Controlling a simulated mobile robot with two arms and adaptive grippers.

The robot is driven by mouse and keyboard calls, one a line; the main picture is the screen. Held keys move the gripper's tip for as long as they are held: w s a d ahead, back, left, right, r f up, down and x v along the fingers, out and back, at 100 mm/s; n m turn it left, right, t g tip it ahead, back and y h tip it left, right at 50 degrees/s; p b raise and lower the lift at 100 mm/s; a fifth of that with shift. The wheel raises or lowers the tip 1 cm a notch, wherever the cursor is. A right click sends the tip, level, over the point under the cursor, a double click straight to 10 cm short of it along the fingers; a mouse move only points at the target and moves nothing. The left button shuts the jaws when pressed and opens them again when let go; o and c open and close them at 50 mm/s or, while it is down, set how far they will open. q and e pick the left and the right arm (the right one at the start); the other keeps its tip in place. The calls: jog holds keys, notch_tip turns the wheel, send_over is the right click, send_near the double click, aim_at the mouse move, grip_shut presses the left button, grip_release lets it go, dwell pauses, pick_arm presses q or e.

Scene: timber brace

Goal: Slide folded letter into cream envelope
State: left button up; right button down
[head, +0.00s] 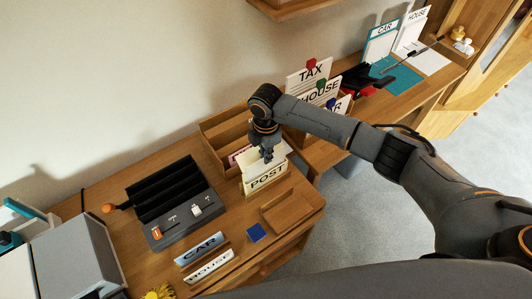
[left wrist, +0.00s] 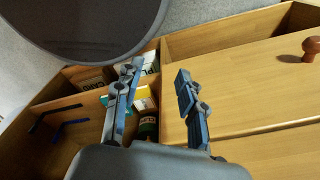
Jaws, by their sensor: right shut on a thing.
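My right gripper (head: 267,158) points down over the wooden holder marked POST (head: 267,181). It is shut on a pale paper piece (head: 279,152) at the holder's top. The fingers cover part of this piece, and I cannot tell whether it is the folded letter or the cream envelope, or whether one is inside the other. Cream paper (head: 250,164) also shows beside the fingers, upright in the holder. My left gripper (left wrist: 155,95) is open and empty in the left wrist view, above a drawer holding small boxes. It does not show in the head view.
A wooden tray (head: 287,210) and a blue pad (head: 256,232) lie in front of the holder. A wooden sorter (head: 222,127) stands behind.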

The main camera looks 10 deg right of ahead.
jog(key=shift+f+b, duration=0.3)
jog(key=shift+f, duration=0.35)
jog(key=c, duration=0.9)
grip_release()
jog(key=shift+c, duration=0.2)
jog(key=shift+r, duration=0.1)
notch_tip(320, 180, up, 8)
jog(key=p, duration=0.8)
